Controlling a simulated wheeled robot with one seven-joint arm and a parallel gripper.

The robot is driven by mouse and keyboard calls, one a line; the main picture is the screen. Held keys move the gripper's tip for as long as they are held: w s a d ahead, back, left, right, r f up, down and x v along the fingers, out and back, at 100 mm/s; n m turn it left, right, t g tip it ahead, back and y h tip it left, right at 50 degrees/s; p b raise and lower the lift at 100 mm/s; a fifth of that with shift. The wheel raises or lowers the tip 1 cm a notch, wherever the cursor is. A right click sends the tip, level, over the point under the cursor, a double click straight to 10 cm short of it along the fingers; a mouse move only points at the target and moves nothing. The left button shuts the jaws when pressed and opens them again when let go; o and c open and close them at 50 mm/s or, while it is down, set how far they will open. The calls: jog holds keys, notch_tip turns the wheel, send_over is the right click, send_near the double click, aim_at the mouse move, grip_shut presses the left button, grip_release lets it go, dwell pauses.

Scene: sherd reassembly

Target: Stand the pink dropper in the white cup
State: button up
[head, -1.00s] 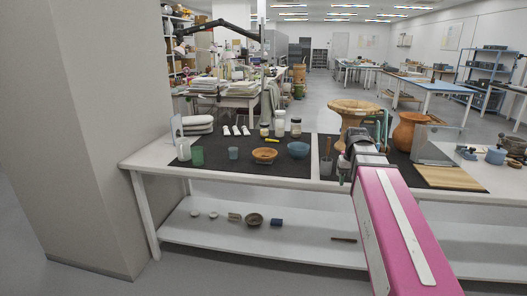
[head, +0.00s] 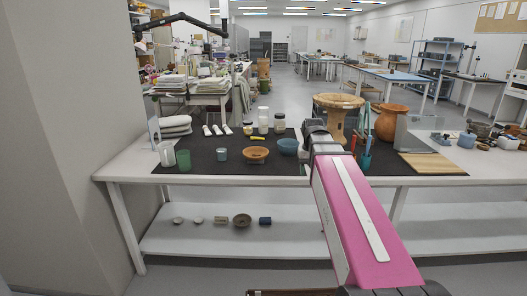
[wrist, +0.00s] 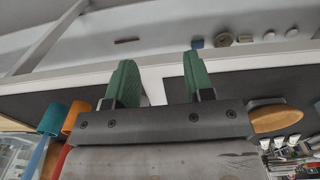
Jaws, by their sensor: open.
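I cannot make out a pink dropper in either view. My gripper (wrist: 160,82) is open and empty in the wrist view, its two green fingertips well apart above the table's front edge. In the head view my pink arm reaches over the table, and its dark wrist hides the fingers and part of the mat.
Upright tools (head: 367,140) stand right of my arm, near a large clay stand (head: 338,104) and an orange pot (head: 390,121). A lower shelf (head: 205,243) holds small items.

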jog(key=w+a+r+m, duration=0.2)
jog(key=a+r+m, duration=0.1)
jog(key=a, duration=0.4)
jog(key=w+a+r+m, duration=0.3)
jog(key=a+m, duration=0.1)
jog(key=a, duration=0.3)
jog(key=shift+a, duration=0.3)
jog(key=shift+w, duration=0.1)
